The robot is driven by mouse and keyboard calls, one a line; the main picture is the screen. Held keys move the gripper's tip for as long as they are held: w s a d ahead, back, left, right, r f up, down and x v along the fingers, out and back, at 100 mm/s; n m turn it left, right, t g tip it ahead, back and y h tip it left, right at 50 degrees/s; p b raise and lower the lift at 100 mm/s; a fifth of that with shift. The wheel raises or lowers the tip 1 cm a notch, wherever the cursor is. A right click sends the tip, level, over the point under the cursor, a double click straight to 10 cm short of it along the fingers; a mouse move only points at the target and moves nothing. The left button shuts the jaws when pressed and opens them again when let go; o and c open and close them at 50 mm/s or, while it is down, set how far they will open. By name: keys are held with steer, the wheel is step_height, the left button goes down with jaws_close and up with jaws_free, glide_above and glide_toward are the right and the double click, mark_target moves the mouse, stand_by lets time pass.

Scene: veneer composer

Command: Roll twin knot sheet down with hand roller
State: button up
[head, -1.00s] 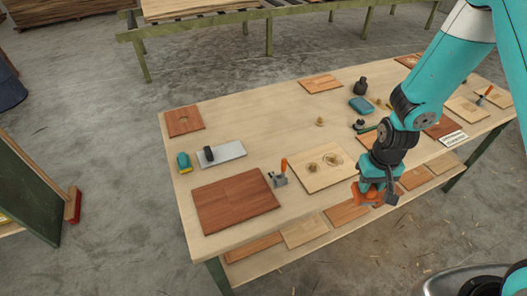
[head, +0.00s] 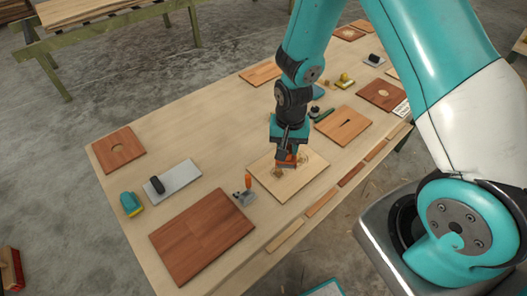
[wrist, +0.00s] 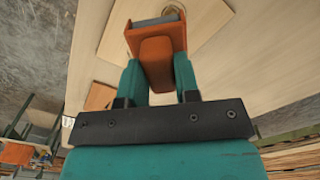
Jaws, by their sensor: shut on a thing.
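The twin knot sheet (head: 289,187) is a pale wooden board lying flat on the table, with two round knot figures near its far half. My gripper (head: 287,153) is above that far half, pointing down, and hides part of the knots. It is shut on the hand roller (head: 284,161), an orange body with a grey end. In the wrist view the hand roller (wrist: 157,48) sits between the two teal fingers of my gripper (wrist: 159,80), with the pale sheet (wrist: 116,30) behind it. I cannot tell whether the roller touches the sheet.
An orange-handled tool (head: 244,192) stands just left of the sheet.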

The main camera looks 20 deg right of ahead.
steer(key=a+m+b, duration=0.2)
steer(key=a+m, duration=0.4)
steer(key=m, duration=0.3)
steer(key=shift+f+b, duration=2.1)
steer(key=shift+f, duration=0.95)
steer(key=shift+f+b, duration=0.45)
steer(key=shift+f, duration=0.1)
